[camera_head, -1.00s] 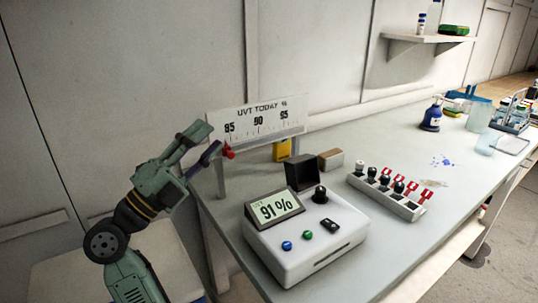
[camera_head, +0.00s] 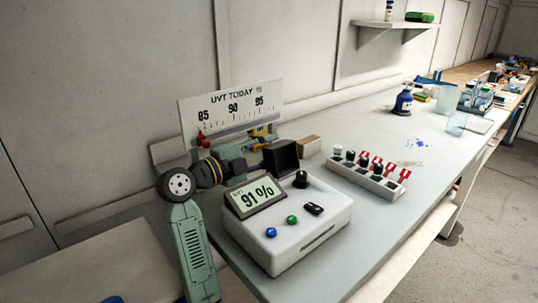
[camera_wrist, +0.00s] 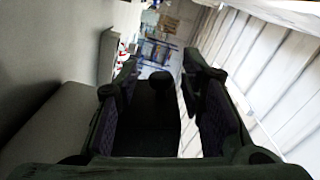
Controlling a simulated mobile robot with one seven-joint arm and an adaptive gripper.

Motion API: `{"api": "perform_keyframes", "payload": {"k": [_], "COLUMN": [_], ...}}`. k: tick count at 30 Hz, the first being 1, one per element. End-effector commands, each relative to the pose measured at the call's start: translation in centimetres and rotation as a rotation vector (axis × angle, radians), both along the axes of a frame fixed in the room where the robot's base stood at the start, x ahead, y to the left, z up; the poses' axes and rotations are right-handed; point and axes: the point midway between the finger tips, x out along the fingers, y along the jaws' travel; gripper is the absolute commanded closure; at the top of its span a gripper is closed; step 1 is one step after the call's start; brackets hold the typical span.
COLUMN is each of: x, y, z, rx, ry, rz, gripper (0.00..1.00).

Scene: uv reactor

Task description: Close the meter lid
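The meter (camera_head: 285,230) is a white box on the table with a tilted display reading 91%, a blue and a green button, a black switch and a black knob. Its black lid (camera_head: 281,157) stands raised at the back edge, behind the knob. In the head view my gripper (camera_head: 258,143) is behind the meter, near the lid's left side and partly hidden by it. In the wrist view my gripper's fingers (camera_wrist: 165,105) are spread apart, with a dark shape, seemingly the lid, between or beyond them. Contact with the lid cannot be told.
The UVT TODAY scale board (camera_head: 232,110) stands close behind my arm, with a red pointer (camera_head: 203,140). A brown block (camera_head: 309,146) is right of the lid. A rack with red tags (camera_head: 365,180) stands further right. The table front is clear.

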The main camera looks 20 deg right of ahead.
Motion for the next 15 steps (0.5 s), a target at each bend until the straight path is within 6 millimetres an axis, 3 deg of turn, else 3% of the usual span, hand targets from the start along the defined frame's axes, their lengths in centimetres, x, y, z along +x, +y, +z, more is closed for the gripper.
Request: {"api": "perform_keyframes", "payload": {"k": [11, 15], "x": [0.28, 0.27], "y": [-0.72, -0.70], "z": [0.08, 0.07], "rx": [0.000, 0.000], "ry": [-0.001, -0.001], "rz": [0.001, 0.001], "gripper": [0.64, 0.72]}}
